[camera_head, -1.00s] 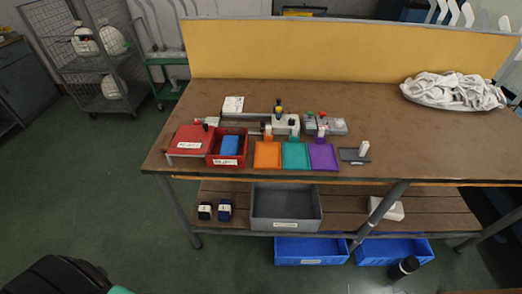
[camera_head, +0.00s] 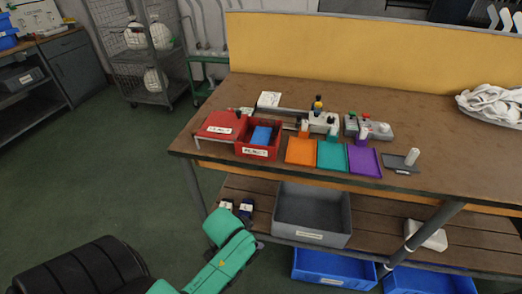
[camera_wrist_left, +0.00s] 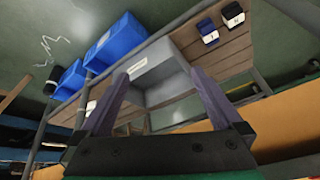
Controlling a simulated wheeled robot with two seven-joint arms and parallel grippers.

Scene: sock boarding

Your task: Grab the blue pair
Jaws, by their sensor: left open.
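Two small folded sock pairs with white labels lie side by side on the lower shelf. The dark blue pair (camera_head: 246,208) is on the right and a black pair (camera_head: 226,205) is on the left, both partly hidden by my teal left arm. In the left wrist view the blue pair (camera_wrist_left: 208,32) and the black pair (camera_wrist_left: 234,15) show at the upper right, clear of the fingers. My left gripper (camera_wrist_left: 157,82) is open and empty, apart from both pairs. Its fingers are not clear in the head view. My right gripper is not in view.
A grey bin (camera_head: 312,218) stands right of the pairs on the lower shelf (camera_head: 385,228). Blue crates (camera_head: 333,268) are on the floor below. The tabletop (camera_head: 420,115) above holds a red bin (camera_head: 259,152) and orange, teal and purple trays. A table leg (camera_head: 194,188) stands left of the pairs.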

